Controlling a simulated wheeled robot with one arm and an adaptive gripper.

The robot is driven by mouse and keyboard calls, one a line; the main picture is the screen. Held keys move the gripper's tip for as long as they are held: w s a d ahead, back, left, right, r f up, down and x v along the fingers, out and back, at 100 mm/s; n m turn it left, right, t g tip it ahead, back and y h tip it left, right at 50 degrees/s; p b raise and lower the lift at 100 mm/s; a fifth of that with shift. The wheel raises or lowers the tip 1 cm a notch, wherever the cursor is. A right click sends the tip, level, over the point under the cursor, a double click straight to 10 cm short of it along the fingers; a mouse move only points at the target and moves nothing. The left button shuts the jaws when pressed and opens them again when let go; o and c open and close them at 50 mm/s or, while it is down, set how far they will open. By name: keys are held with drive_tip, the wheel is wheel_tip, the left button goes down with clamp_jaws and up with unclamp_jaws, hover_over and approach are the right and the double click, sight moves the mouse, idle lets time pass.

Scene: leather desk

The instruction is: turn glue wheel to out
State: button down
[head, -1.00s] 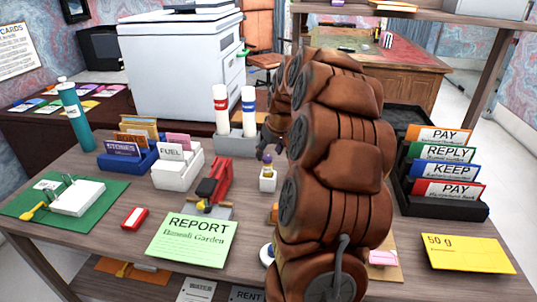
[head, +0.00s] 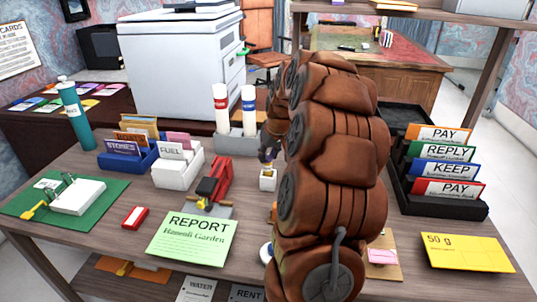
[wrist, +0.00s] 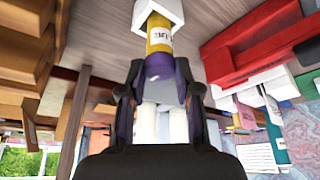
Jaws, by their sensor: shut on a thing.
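The glue stick (wrist: 160,36) has a yellow body with a printed label and a purple end. Its yellow part sits in a small white holder (head: 267,182), which also shows at the top of the wrist view (wrist: 157,10). My gripper (wrist: 160,82) is shut on the purple end, with one dark finger on each side. In the head view my gripper (head: 268,158) is just above the holder, and the purple end is hidden there. I cannot tell how far the wheel is turned.
A red stapler (head: 213,185) and a green report sheet (head: 192,238) lie left of the holder. A grey stand (head: 235,143) with two white tubes is behind it. A black rack of cards (head: 440,205) stands at the right. My arm hides the desk's middle right.

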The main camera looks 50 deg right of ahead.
drive_tip(key=shift+m+b, duration=0.4)
drive_tip(key=shift+m, duration=0.3)
drive_tip(key=shift+h, duration=0.3)
drive_tip(key=c, duration=0.8)
unclamp_jaws()
drive_tip(key=v, duration=1.2)
drive_tip(key=shift+w+r, duration=0.1)
drive_tip(key=shift+w, duration=0.1)
